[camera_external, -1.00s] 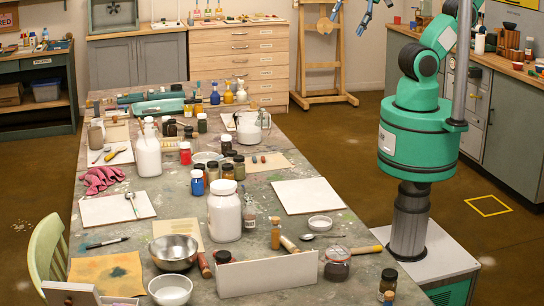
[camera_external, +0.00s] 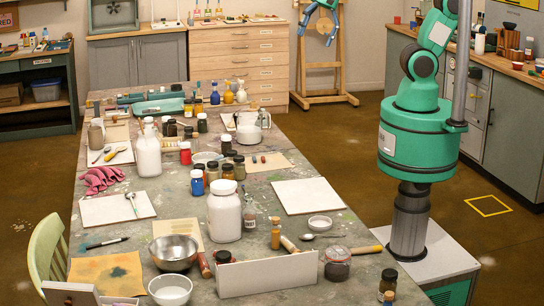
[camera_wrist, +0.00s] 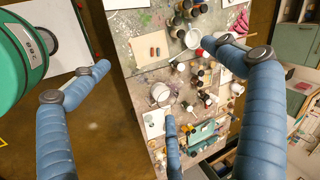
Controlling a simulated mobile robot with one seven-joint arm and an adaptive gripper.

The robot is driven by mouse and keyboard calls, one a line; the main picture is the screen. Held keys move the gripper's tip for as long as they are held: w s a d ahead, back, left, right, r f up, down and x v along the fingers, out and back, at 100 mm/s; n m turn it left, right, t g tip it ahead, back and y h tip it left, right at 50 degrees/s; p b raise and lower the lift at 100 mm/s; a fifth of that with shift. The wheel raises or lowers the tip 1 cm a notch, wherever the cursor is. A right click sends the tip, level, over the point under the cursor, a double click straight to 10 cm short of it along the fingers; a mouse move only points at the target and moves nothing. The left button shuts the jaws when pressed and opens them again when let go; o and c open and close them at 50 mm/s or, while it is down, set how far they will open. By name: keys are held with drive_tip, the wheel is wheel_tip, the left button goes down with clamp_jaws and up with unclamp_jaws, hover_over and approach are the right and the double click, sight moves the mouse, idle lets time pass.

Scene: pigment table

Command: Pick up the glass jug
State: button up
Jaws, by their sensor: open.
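The glass jug (camera_external: 249,131) stands upright on the far half of the table, at its right side, and looks filled with something white. In the wrist view the jug (camera_wrist: 160,93) is seen from above near the middle of the picture, between my spread fingers. My gripper (camera_external: 318,30) has blue fingers and is at the top of the external view, up and right of the jug and well apart from it. In the wrist view my gripper (camera_wrist: 170,72) is open and empty.
The long table (camera_external: 262,210) is crowded with jars and bottles. A large white bottle (camera_external: 147,156) stands left of the jug. A wooden easel (camera_external: 322,70) stands behind my gripper.

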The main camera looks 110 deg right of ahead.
drive_tip(key=w+d+f+m, duration=0.5)
drive_tip(key=d+m, duration=0.1)
drive_tip(key=d, duration=0.1)
drive_tip(key=m, duration=1.7)
hover_over(252, 113)
drive_tip(key=s+a, duration=0.4)
wheel_tip(252, 113, down, 20)
drive_tip(key=f, duration=0.1)
drive_tip(key=shift+d+r, duration=0.2)
drive_tip(key=shift+r, duration=0.05)
drive_tip(key=shift+f, duration=0.1)
drive_tip(key=b+x, duration=0.2)
drive_tip(key=x, duration=0.6)
drive_tip(key=shift+f, duration=0.25)
drive_tip(key=shift+a+b, duration=0.1)
drive_tip(key=shift+b, duration=0.2)
drive_tip(key=shift+b+x, duration=0.95)
drive_tip(key=shift+x, duration=1.65)
drive_tip(key=shift+s, duration=0.1)
